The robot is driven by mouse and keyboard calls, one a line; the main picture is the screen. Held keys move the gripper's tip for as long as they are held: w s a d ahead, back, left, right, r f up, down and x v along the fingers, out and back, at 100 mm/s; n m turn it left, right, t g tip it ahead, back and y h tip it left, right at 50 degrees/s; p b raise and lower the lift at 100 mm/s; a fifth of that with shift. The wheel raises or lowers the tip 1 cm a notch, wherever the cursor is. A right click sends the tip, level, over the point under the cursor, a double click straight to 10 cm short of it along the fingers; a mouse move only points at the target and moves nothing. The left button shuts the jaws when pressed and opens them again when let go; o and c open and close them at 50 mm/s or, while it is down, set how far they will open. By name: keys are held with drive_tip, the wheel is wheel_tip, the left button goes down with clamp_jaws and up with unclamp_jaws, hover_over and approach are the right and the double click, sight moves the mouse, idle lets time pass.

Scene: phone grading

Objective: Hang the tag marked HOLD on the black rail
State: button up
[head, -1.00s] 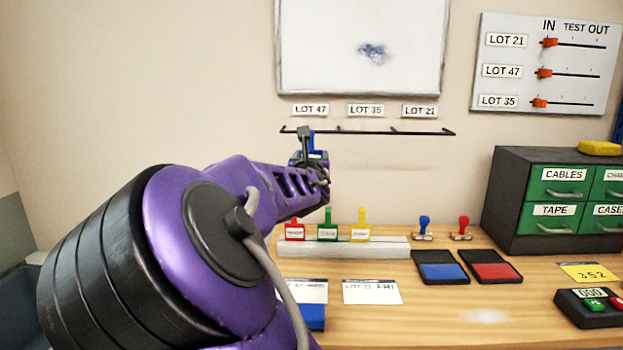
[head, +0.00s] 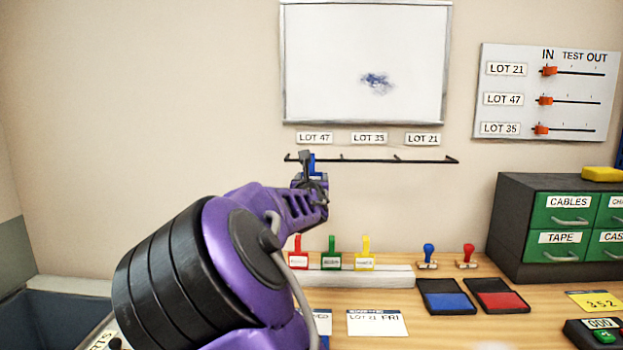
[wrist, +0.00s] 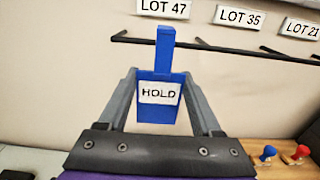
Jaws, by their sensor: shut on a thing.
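The blue tag marked HOLD (wrist: 160,110) is upright between the fingers of my gripper (wrist: 160,76) in the wrist view. My gripper is shut on it. The tag's narrow upper stem stands in front of the black rail (wrist: 225,48), near the rail's left end under the LOT 47 label. I cannot tell whether the stem touches the rail. In the head view the rail (head: 425,161) runs along the wall below the labels. There my gripper (head: 310,170) is at its left part, and only a little blue of the tag (head: 311,160) shows.
Red (head: 298,258), green (head: 331,260) and yellow (head: 364,260) tags stand in a pale holder (head: 385,276) on the table below. Stamps, ink pads and a drawer cabinet (head: 515,220) are to the right. The rail's middle and right are empty.

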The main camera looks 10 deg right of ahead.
drive_tip(key=w+d+f+p, duration=0.1)
drive_tip(key=w+p, duration=0.3)
drive_tip(key=w, duration=0.4)
drive_tip(key=shift+w+d+f, duration=0.35)
drive_tip(key=shift+d+f, duration=0.05)
drive_tip(key=shift+f, duration=0.05)
idle(0.4)
drive_tip(key=o, duration=1.4)
drive_tip(key=shift+s+a, duration=0.1)
drive_tip(key=shift+s, duration=0.05)
